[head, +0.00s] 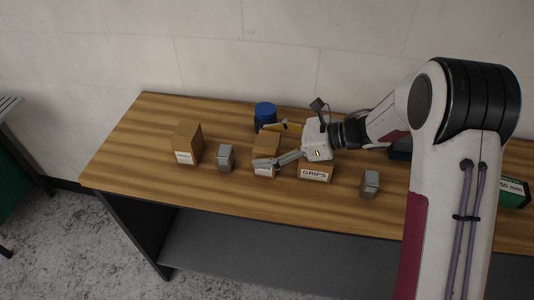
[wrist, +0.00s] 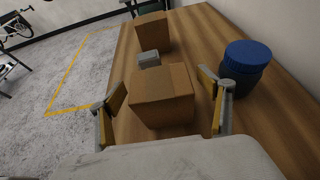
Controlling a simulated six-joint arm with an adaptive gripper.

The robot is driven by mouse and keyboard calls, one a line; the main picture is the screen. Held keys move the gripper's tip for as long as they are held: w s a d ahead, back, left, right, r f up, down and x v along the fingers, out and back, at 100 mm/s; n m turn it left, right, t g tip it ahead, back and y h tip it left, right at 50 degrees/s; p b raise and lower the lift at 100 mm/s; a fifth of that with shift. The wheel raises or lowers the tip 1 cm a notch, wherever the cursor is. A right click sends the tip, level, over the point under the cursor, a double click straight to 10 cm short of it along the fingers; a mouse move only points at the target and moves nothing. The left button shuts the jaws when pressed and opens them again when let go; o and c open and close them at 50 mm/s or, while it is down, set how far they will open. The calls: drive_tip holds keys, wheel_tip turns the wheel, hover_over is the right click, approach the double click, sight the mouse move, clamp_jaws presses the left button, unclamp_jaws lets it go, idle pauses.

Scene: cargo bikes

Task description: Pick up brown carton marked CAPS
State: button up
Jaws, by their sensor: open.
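A brown carton (head: 266,143) stands on the wooden table between the spread fingers of my gripper (head: 263,146). Its front label is partly covered by a finger, and I cannot read it. In the wrist view this carton (wrist: 162,98) lies between the two fingertips of my gripper (wrist: 163,92), with a gap on each side. My gripper is open and holds nothing. Another brown carton (head: 187,143) stands at the left; its white label is too small to read. A third brown carton (head: 315,173), marked GRIPS, sits just right of the middle one, partly under my gripper.
A blue-lidded dark jar (head: 265,112) stands behind the middle carton, close to the far finger. A grey block (head: 225,158) stands between the left and middle cartons. Another grey block (head: 370,183) is at the right. A green box (head: 514,193) lies far right. The table's left end is clear.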

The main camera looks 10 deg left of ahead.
drive_tip(key=c, duration=1.4)
drive_tip(key=shift+r, duration=5.05)
